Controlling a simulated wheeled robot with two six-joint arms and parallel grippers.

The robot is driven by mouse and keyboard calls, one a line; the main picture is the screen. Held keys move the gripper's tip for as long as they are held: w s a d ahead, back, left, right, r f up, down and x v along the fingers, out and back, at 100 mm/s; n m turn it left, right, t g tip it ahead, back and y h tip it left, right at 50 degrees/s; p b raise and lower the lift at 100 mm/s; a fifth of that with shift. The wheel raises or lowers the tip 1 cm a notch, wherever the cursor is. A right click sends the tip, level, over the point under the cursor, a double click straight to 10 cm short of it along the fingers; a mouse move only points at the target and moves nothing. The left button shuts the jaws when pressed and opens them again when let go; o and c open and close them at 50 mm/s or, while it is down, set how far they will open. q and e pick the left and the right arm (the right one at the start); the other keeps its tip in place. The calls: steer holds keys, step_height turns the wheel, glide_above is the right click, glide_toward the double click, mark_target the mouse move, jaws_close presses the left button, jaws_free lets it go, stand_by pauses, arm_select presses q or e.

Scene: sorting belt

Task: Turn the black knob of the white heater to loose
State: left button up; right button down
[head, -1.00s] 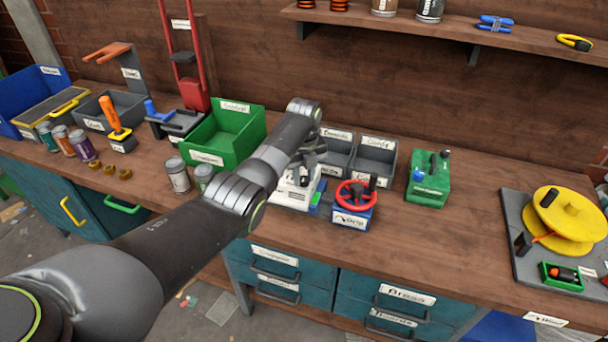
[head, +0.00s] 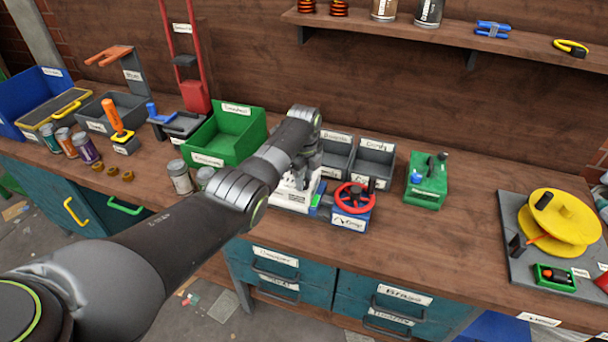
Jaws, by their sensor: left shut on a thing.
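The white heater (head: 292,198) stands on the workbench in the middle of the head view, just left of the red handwheel. My left arm comes in from the left, and its gripper (head: 301,176) points down at the top of the heater. The gripper is shut on the heater's black knob, which is mostly hidden behind the fingers and wrist. I cannot tell the knob's angle. My right gripper is not in view.
A red handwheel (head: 342,206) on a blue base stands close to the heater's right. Grey bins (head: 373,164) are behind it, and a green bin (head: 212,150) and cans (head: 180,177) are to the left.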

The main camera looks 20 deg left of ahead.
arm_select(q)
steer(key=n+p, duration=0.1)
steer(key=n, duration=0.5)
steer(key=shift+r, duration=0.1)
steer(key=n+p, duration=0.1)
steer(key=n, duration=0.6)
steer(key=shift+w+n, duration=0.1)
steer(key=shift+n, duration=0.3)
steer(key=n, duration=0.4)
steer(key=shift+p, duration=0.4)
steer(key=n, duration=0.4)
steer(key=shift+n, duration=0.3)
steer(key=o, duration=1)
